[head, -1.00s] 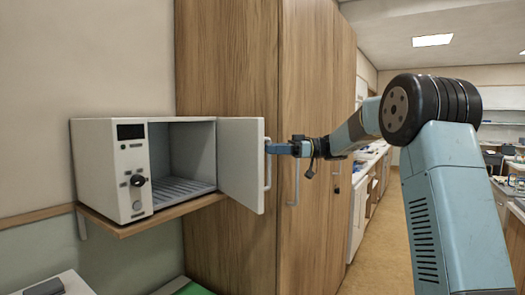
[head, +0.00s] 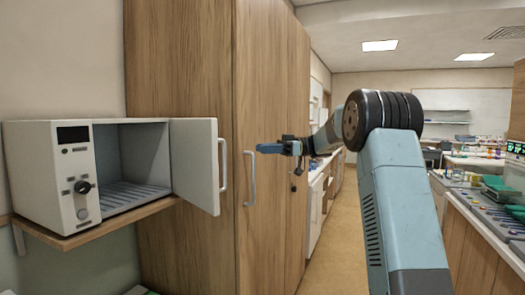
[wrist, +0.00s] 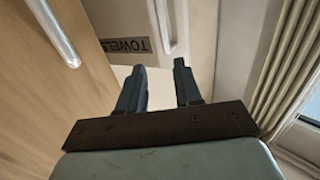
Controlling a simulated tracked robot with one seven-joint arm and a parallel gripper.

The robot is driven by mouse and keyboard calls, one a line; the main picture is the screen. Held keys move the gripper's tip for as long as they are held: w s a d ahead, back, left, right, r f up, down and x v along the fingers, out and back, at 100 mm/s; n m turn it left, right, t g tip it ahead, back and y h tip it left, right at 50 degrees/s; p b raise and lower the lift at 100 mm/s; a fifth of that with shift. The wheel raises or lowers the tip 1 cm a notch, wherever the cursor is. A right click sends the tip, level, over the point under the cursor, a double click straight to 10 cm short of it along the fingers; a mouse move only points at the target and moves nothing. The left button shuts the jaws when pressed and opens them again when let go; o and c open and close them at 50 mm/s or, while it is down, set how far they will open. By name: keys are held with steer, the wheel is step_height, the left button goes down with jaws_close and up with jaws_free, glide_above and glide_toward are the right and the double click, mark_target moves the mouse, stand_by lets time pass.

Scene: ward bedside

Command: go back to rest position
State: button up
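My gripper (head: 268,148) is held out in the air in front of the tall wooden cabinet, to the right of the open door (head: 195,165) of the white warming box and apart from its handle. In the wrist view my gripper's two fingers (wrist: 160,85) stand apart with nothing between them. The white box (head: 50,180) sits on a wall shelf at the left, its door swung open and its grey ribbed inside empty. My arm reaches back to the right of the head view.
The wooden cabinet (head: 270,90) with a vertical handle (head: 250,178) stands close behind my gripper. A wooden shelf (head: 110,225) carries the box. A counter (head: 480,225) with trays and green items lies at the right. Open floor (head: 335,235) runs down the middle.

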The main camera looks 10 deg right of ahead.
step_height(320, 180, up, 11)
steer(key=a+m+t+h, duration=0.25)
steer(key=m+t, duration=0.35)
steer(key=t, duration=0.8)
steer(key=s+d+r+m+t+h, duration=0.2)
steer(key=d+m+t+h, duration=0.1)
steer(key=m+t+h, duration=0.25)
steer(key=s+d+f+m+g+h, duration=0.1)
steer(key=s+d+f+m+h, duration=0.55)
steer(key=s+h, duration=0.4)
steer(key=s+f+g, duration=0.5)
steer(key=s+f, duration=0.6)
steer(key=s, duration=0.4)
steer(key=s+a+f+m+g, duration=0.1)
steer(key=s+f+g, duration=0.4)
steer(key=s+f, duration=0.5)
steer(key=s, duration=0.5)
steer(key=shift+f+g+y, duration=0.35)
steer(key=shift+f, duration=0.05)
